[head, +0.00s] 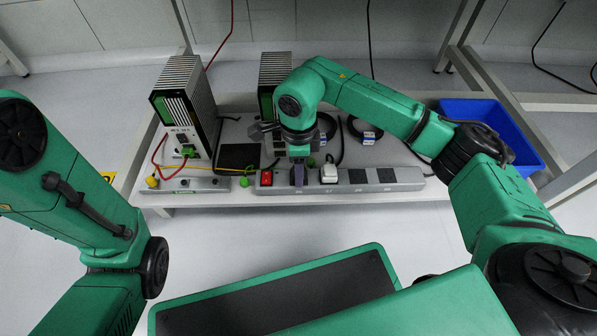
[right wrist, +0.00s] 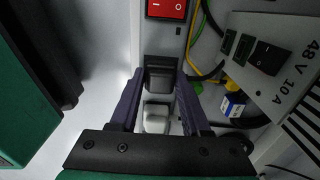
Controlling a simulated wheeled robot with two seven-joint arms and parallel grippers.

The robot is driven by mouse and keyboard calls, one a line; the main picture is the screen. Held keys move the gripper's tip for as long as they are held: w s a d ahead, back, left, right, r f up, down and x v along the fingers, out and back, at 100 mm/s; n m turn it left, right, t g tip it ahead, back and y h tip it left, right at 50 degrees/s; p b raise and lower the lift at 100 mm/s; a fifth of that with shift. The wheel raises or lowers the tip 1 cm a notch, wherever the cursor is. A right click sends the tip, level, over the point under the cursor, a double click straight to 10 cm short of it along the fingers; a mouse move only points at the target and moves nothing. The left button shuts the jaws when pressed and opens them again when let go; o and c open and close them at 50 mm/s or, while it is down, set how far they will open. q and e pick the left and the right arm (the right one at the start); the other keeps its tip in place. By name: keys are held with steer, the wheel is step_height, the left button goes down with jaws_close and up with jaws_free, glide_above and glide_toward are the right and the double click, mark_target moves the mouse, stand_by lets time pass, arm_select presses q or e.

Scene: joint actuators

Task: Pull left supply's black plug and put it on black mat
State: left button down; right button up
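My right gripper (head: 298,180) points down over the grey power strip (head: 407,180), just right of its red switch. In the right wrist view its purple fingertips (right wrist: 161,78) stand on either side of a black plug (right wrist: 160,72) seated in the strip. The fingers lie very near the plug's sides; whether they press on it cannot be told. The left supply (head: 185,105) is a finned box with a green side. The black mat (head: 240,157) lies bare on the board, left of my right gripper. My left arm is at the left; its gripper is out of view.
A white plug (head: 329,173) sits in the strip close to the right of the gripper. A second supply (head: 272,75) and black cables (head: 342,140) stand behind. A blue bin (head: 490,122) is at the right. Red and yellow leads run near the left supply.

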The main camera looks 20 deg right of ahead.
jaws_close()
steer(key=shift+r+p, duration=2.55)
steer(key=shift+r, duration=0.45)
